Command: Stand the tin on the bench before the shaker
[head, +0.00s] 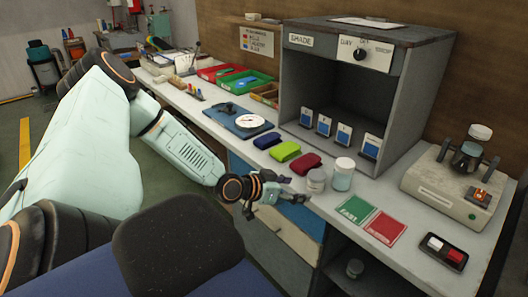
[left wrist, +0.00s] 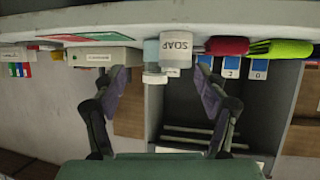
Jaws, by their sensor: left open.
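A small grey-white lidded tin (head: 316,181) stands near the front edge of the bench (head: 405,258). A cylinder marked SOAP (left wrist: 177,50) in the left wrist view looks like this tin. A pale blue jar with a white lid (head: 344,174) stands close beside it, partly behind it in the left wrist view. The shaker (head: 445,190), a beige machine holding a dark flask, sits at the bench's right end. My left gripper (head: 284,190) is open and empty just left of the tin; its fingers (left wrist: 160,88) point toward the tin and jar. My right gripper is out of view.
Green and red cards (head: 368,220) lie flat between the jar and the shaker. A dark tray (head: 443,251) with white and red pieces lies before the shaker. Red and green folded cloths (head: 285,151) lie left of the tin. A grey cabinet (head: 290,85) stands behind.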

